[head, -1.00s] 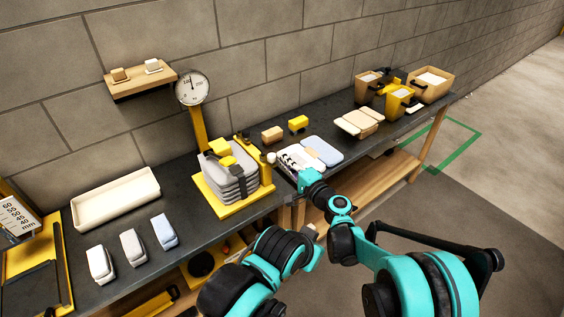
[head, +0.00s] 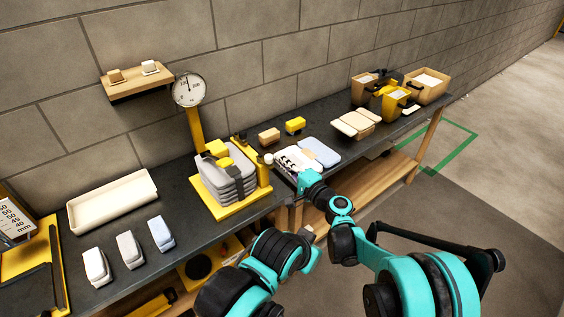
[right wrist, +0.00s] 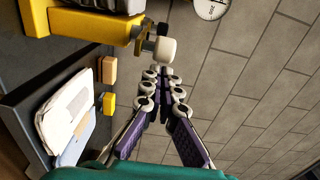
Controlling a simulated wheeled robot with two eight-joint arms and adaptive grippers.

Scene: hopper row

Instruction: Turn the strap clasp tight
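A stack of grey pads (head: 233,184) sits in a yellow frame (head: 222,211) on the bench, with a dark strap over it. A pale round knob (head: 268,158), which looks like the strap clasp's handle, is on the frame's right side. It also shows in the right wrist view as a cream knob (right wrist: 166,50) on a dark stem. My right gripper (right wrist: 163,74) points at this knob. Its fingers converge and look shut, with the tips right by the knob; contact is unclear. In the head view my right gripper (head: 285,172) is small beside the knob.
White and blue packs (head: 320,152) lie just right of my right gripper. A yellow block (head: 295,125) and a tan block (head: 269,137) stand behind. A dial scale (head: 188,90) rises behind the stack. A white tray (head: 113,201) and several small packs are to the left.

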